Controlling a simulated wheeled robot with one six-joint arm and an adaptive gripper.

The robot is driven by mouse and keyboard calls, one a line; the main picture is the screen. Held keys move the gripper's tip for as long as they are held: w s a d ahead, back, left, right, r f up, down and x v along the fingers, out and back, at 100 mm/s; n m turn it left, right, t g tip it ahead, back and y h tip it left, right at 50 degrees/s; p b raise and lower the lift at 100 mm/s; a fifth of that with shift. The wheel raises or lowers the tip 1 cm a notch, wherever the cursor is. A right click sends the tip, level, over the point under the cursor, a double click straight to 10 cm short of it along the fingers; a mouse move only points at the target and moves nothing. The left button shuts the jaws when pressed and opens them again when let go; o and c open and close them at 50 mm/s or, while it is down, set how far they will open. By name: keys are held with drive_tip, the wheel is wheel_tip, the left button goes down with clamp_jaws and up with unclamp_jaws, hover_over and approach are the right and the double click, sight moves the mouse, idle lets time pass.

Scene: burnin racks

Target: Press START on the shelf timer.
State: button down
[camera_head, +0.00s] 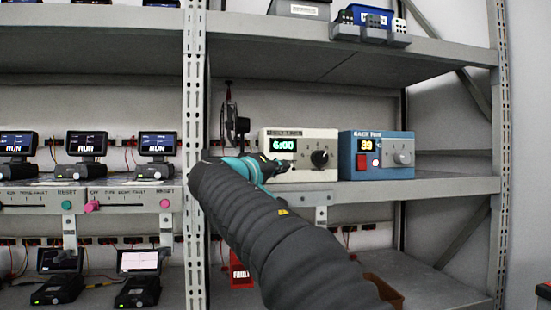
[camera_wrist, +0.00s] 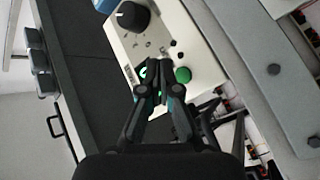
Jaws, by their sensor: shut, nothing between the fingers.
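The shelf timer (camera_head: 303,148) is a cream box on the middle shelf with a lit display (camera_head: 284,145) reading 6:00 and a black knob (camera_head: 320,158). In the wrist view its tilted face (camera_wrist: 178,32) shows the knob (camera_wrist: 131,16), a green button (camera_wrist: 183,75) and small black buttons. The labels are too small to read. My gripper (camera_head: 284,166) is shut and empty in front of the timer's lower left face. In the wrist view the closed fingertips (camera_wrist: 152,70) overlap the display, just beside the green button. Whether they touch the face I cannot tell.
A perforated post (camera_head: 194,90) rises left of my arm. Several small monitors (camera_head: 88,145) stand on the left rack. The upper shelf (camera_head: 290,30) holds bins.

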drive_tip(key=shift+w+a, duration=0.2)
drive_tip(key=shift+w, duration=0.35)
drive_tip(key=shift+w+a, duration=0.15)
drive_tip(key=shift+w, duration=0.35)
drive_tip(key=shift+w, duration=0.1)
idle(0.7)
drive_tip(key=shift+w, duration=0.35)
drive_tip(key=shift+w+a, duration=0.2)
drive_tip(key=shift+w, duration=0.2)
idle(0.6)
drive_tip(key=shift+s+f, duration=0.1)
drive_tip(key=shift+s, duration=0.05)
idle(0.3)
drive_tip(key=shift+s+d+b, duration=0.25)
drive_tip(key=shift+s+b, duration=0.3)
drive_tip(key=shift+s, duration=0.15)
drive_tip(key=shift+s, duration=0.1)
drive_tip(key=shift+s+d+b, duration=0.25)
drive_tip(key=shift+s+b, duration=0.4)
drive_tip(key=shift+s, duration=0.1)
drive_tip(key=shift+s+d+b, duration=0.2)
drive_tip(key=shift+s+b, duration=0.4)
drive_tip(key=shift+s, duration=0.2)
drive_tip(key=shift+s+d+b, duration=0.25)
drive_tip(key=shift+s+b, duration=0.4)
drive_tip(key=shift+s, duration=0.1)
